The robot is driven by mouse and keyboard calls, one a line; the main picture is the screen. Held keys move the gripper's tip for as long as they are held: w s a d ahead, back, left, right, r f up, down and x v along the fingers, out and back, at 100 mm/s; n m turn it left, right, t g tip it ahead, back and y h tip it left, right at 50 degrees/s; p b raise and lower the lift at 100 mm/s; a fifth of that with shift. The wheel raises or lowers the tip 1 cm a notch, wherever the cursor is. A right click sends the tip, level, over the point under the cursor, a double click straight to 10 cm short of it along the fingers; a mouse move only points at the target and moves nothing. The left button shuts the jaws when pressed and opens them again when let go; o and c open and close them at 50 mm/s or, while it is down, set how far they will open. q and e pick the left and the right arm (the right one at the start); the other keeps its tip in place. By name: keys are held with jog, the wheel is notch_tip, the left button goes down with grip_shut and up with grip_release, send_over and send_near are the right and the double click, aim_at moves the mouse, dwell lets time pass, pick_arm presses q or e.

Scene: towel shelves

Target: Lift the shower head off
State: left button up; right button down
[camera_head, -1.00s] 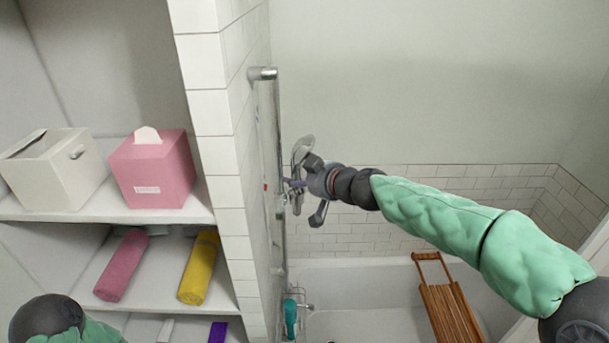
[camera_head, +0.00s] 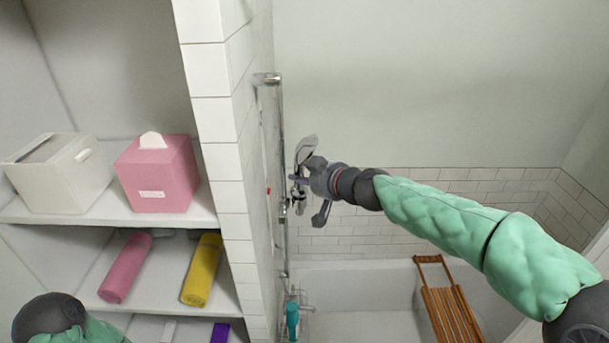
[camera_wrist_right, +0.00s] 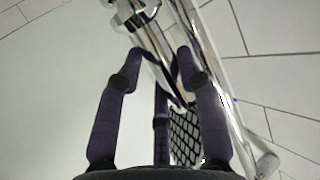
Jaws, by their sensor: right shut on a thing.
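The chrome shower head (camera_head: 306,149) is by the wall rail (camera_head: 282,130), at the middle of the head view. My right gripper (camera_head: 297,180) reaches it from the right and is shut on its handle. In the right wrist view, the dark fingers of the right gripper (camera_wrist_right: 160,62) close around the chrome shower head handle (camera_wrist_right: 150,38), right beside the rail (camera_wrist_right: 220,100). I cannot tell whether the shower head still touches its holder, as the gripper hides part of it. My left gripper is out of view; only part of my left arm shows at bottom left.
White shelves (camera_head: 120,218) at the left hold a pink tissue box (camera_head: 158,178), a white box (camera_head: 55,178) and rolled towels. A tiled wall edge (camera_head: 212,130) stands between shelves and rail. A wooden rack (camera_head: 448,305) lies across the bathtub (camera_head: 360,280). The space right of the rail is open.

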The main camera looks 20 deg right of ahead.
aim_at(306, 142)
jog(key=shift+r+p, duration=3.6)
jog(key=shift+r, duration=0.8)
